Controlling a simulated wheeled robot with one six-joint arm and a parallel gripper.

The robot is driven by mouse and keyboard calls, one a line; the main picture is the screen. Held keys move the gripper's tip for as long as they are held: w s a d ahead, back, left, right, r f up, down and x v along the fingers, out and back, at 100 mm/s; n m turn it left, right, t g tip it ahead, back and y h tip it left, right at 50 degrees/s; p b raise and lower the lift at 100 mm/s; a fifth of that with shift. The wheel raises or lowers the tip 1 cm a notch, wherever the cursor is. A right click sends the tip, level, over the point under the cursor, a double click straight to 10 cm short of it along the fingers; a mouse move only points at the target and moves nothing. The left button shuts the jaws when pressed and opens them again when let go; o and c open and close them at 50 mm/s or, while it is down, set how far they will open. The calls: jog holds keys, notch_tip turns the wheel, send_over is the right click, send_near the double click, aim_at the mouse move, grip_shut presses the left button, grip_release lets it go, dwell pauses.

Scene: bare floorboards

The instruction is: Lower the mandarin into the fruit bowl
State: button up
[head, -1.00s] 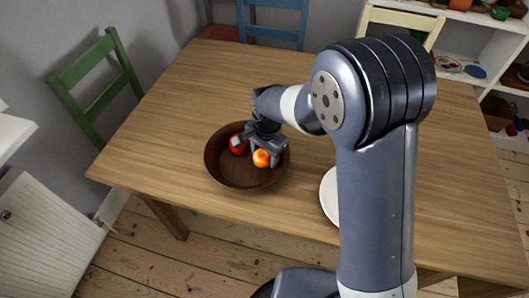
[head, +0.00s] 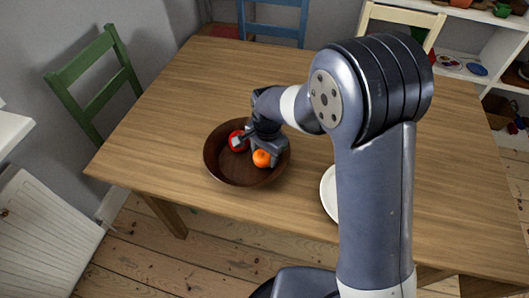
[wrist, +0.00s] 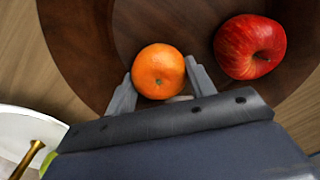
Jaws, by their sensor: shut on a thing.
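The orange mandarin (head: 262,158) is between my gripper's fingers, inside the dark brown wooden fruit bowl (head: 222,171). In the wrist view the mandarin (wrist: 159,71) sits between the two grey fingertips of my gripper (wrist: 158,80), which is shut on it. Whether the mandarin touches the bowl's bottom I cannot tell. A red apple (head: 237,141) lies in the bowl, apart from the mandarin; in the wrist view the apple (wrist: 249,47) is to its right. My gripper covers part of the bowl's far right side in the head view.
The bowl stands on a wooden table (head: 200,85). A white plate (head: 329,194) is right of the bowl, partly hidden by my arm. In the wrist view a brass-coloured handle (wrist: 28,158) and something green (wrist: 48,163) show by the plate. Chairs stand around the table.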

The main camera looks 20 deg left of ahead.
aim_at(266, 154)
jog(key=o, duration=1.1)
jog(key=shift+f, duration=0.1)
jog(key=r, duration=1.1)
jog(key=shift+s+d, duration=0.15)
jog(key=shift+d, duration=0.15)
jog(key=shift+f, duration=0.1)
jog(key=f, duration=1)
jog(key=shift+a+f, duration=0.3)
jog(key=shift+f, duration=0.05)
jog(key=shift+r, duration=0.3)
